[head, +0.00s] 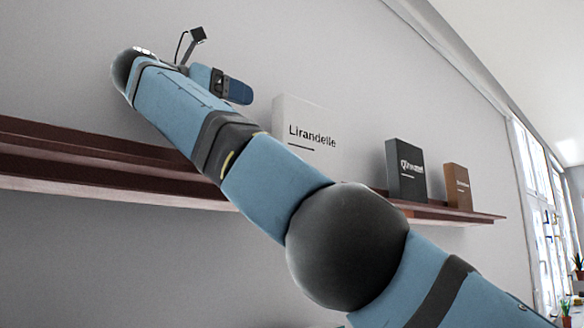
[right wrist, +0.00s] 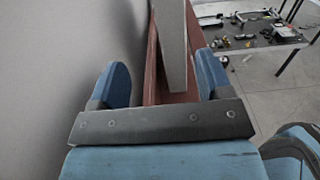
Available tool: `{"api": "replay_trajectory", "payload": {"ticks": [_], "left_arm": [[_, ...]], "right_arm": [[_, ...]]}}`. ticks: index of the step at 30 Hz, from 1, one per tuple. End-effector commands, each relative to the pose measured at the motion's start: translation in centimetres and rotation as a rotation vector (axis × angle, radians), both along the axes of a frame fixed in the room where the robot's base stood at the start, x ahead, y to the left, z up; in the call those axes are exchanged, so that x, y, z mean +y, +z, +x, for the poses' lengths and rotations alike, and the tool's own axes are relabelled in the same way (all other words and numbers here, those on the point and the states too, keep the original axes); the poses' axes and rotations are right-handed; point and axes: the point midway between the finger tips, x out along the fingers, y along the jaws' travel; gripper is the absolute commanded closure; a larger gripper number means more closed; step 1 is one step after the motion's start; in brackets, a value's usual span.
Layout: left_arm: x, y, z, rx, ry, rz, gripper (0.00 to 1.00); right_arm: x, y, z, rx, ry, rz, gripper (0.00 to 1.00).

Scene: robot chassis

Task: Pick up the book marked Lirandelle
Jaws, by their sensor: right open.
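The white book marked Lirandelle (head: 305,125) stands upright on the dark red wall shelf (head: 75,160). My forearm crosses in front of its lower left part. My right gripper (head: 232,88) is at the upper left of the book in the head view, with a small gap between its fingertip and the book. In the right wrist view the gripper (right wrist: 163,78) is open and empty. The pale edge of the Lirandelle book (right wrist: 174,45) shows ahead, in line with the space between the two fingers. My left gripper is not in view.
A dark grey book (head: 406,170) and a brown book (head: 457,187) stand farther right on the shelf. The wall (head: 190,18) runs close behind the shelf. The shelf (right wrist: 153,70) lies beneath the fingers in the right wrist view. Open floor (right wrist: 265,85) lies to the right.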

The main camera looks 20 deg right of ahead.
Motion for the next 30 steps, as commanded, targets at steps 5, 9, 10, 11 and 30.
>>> {"api": "replay_trajectory", "payload": {"ticks": [5, 9, 10, 11, 30], "left_arm": [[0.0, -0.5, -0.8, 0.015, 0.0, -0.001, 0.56], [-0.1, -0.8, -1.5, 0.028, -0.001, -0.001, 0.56], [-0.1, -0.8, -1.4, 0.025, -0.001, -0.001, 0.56], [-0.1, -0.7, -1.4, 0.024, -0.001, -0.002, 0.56], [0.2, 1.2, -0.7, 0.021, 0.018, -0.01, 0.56]], "right_arm": [[-1.8, 0.0, 0.7, -0.001, -0.002, 0.0, 0.28], [-4.6, 0.0, 1.7, 0.0, -0.002, 0.0, 0.28], [-5.1, 0.0, 1.9, 0.0, -0.002, 0.0, 0.28], [-5.6, -0.1, 2.1, 0.0, -0.002, 0.0, 0.28], [-12.4, -0.3, 5.0, 0.0, -0.002, 0.001, 0.28]]}}
